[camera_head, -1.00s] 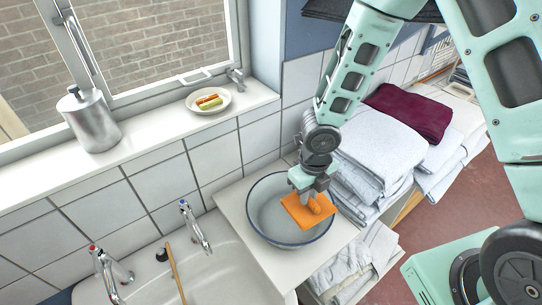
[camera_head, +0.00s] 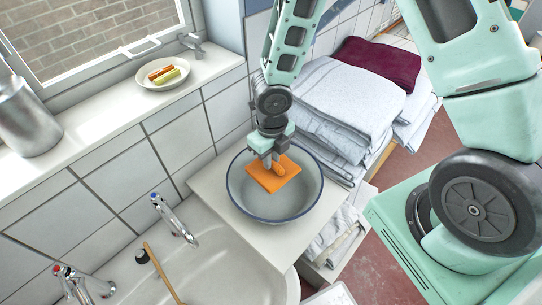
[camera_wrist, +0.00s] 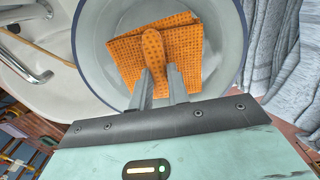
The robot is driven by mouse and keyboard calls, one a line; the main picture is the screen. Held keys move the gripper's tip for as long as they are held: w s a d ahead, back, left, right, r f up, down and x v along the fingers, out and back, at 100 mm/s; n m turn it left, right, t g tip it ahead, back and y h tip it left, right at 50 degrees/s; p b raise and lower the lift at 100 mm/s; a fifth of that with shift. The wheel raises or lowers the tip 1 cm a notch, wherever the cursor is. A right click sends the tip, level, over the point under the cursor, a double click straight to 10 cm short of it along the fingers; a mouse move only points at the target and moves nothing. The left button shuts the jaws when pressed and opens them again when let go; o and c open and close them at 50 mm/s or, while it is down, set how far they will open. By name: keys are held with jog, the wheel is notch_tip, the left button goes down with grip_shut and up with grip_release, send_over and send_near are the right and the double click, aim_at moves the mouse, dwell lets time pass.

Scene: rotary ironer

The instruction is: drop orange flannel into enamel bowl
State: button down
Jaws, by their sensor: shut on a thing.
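The orange flannel (camera_head: 262,178) is a square waffle-textured cloth with a bunched fold in the middle. My gripper (camera_head: 270,158) is shut on that fold from above. In the wrist view, the flannel (camera_wrist: 185,48) spreads out beyond the fingertips (camera_wrist: 160,72). The enamel bowl (camera_head: 311,193) is pale inside with a dark blue rim, and stands on a white counter. The flannel is over the inside of the bowl, within its rim in both views. I cannot tell whether the cloth touches the bowl's bottom.
A sink (camera_head: 215,268) with two taps and a wooden-handled brush (camera_head: 160,270) lies left of the bowl. Folded pale towels (camera_head: 340,90) and a maroon one (camera_head: 378,62) are stacked close on the right. A plate (camera_head: 163,75) and metal canister (camera_head: 25,118) stand on the sill.

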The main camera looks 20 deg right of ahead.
jog(key=shift+f+b, duration=0.4)
jog(key=shift+f, duration=0.4)
jog(key=shift+r, duration=0.1)
jog(key=c, duration=1.3)
grip_release()
jog(key=shift+o, duration=0.2)
notch_tip(320, 180, up, 17)
jog(key=p, duration=0.3)
jog(key=shift+r, duration=0.2)
